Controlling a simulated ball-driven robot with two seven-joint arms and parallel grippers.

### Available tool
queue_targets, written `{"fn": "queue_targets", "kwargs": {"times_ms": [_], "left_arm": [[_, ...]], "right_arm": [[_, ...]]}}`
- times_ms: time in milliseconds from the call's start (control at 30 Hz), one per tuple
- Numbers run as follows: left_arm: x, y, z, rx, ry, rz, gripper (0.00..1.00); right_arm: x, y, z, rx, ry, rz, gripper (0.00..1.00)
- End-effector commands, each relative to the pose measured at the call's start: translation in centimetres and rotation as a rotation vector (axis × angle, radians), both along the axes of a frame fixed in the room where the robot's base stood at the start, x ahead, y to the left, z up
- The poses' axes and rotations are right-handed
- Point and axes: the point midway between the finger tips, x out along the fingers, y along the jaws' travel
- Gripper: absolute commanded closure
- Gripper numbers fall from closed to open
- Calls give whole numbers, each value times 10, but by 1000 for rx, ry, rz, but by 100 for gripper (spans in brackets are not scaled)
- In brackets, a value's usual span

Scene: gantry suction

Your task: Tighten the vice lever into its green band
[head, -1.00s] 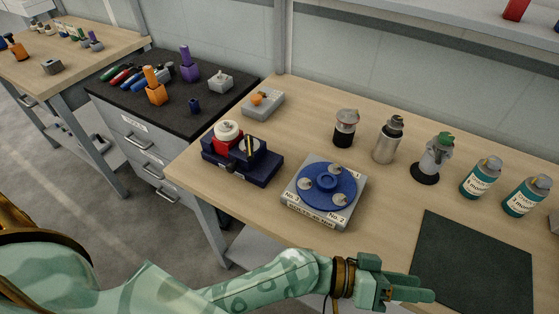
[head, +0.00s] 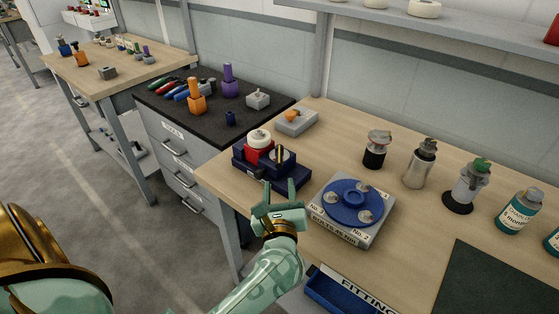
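A dark blue vice-like fixture (head: 249,169) sits at the left front corner of the workbench. It carries a red block (head: 257,154) with a white round part (head: 260,138) on top, and a dark upright piece with a yellow stripe (head: 280,155). I cannot make out a lever or a green band on it. My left gripper (head: 280,188) is just in front of the fixture at the bench edge, fingers pointing toward it. Its two fingers are apart with nothing between them, and they overlap the fixture's near right corner in the picture. My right gripper is out of view.
A grey block with a blue disc (head: 352,202) stands close right of the gripper. A grey box with an orange knob (head: 296,121) is behind the fixture. Several bottles line the right side. A blue fittings bin (head: 340,295) sits below the bench edge. A dark mat (head: 487,285) lies right.

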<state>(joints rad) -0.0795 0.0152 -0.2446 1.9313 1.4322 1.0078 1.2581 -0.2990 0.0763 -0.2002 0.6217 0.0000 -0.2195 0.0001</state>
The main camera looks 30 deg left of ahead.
Motion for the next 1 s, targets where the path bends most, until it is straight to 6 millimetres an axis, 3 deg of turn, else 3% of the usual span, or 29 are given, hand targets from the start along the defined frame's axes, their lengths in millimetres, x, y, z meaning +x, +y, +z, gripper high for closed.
{"fn": "queue_targets", "kwargs": {"times_ms": [200, 400, 833, 867, 1000], "left_arm": [[47, 32, 0, 4, -1, 0, 60], [76, 52, -1, 3, 1, -2, 60], [87, 60, 0, 2, 2, -2, 60], [87, 60, 0, 2, 2, -2, 63], [87, 60, 0, 2, 2, -2, 100]], "right_arm": [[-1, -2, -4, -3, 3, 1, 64], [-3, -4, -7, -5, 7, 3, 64], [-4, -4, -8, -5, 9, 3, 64], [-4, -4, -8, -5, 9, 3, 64], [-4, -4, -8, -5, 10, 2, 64]]}}
